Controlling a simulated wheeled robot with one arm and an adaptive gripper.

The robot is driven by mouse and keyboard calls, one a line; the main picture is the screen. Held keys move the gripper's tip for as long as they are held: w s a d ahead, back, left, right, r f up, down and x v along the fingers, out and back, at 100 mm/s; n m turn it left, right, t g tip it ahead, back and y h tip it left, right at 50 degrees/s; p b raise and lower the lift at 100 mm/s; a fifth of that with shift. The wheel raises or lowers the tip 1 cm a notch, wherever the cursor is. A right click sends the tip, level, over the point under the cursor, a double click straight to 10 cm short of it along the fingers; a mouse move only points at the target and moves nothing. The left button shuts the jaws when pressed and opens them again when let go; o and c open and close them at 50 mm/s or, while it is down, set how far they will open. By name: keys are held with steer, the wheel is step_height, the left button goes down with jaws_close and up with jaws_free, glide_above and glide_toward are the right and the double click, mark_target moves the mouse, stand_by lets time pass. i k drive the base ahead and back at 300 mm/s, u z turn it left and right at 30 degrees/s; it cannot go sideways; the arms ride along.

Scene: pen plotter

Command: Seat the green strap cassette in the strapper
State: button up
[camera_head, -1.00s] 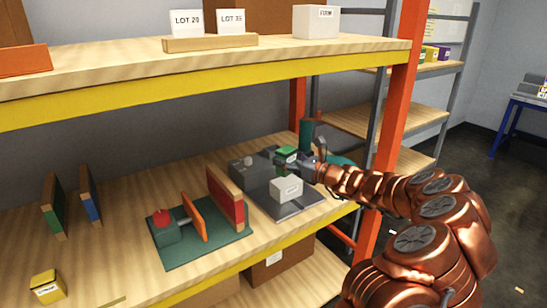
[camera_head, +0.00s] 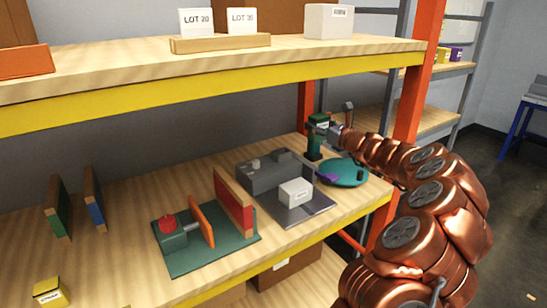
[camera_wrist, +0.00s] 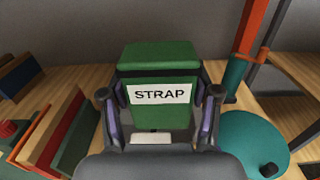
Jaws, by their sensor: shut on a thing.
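The green strap cassette (camera_wrist: 159,62), with a white label reading STRAP, is upright between the two fingers of my gripper (camera_wrist: 160,105) in the wrist view. In the head view, my gripper (camera_head: 327,130) holds the cassette (camera_head: 318,121) above the shelf, in front of or beside a teal post (camera_head: 314,151). A grey machine (camera_head: 270,177) with a flat dark plate stands to the left and lower. A small white labelled box (camera_head: 295,192) sits on its plate. I cannot tell which device is the strapper.
A teal round table (camera_head: 347,171) with a small dark knob lies right of the grey machine. A green fixture (camera_head: 205,246) with a red knob and upright boards stands left. An orange rack post (camera_head: 407,110) rises at right, and the upper shelf (camera_head: 220,75) hangs overhead.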

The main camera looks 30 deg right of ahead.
mark_target(281, 159)
steer(key=i, duration=0.85)
steer(key=z, duration=0.05)
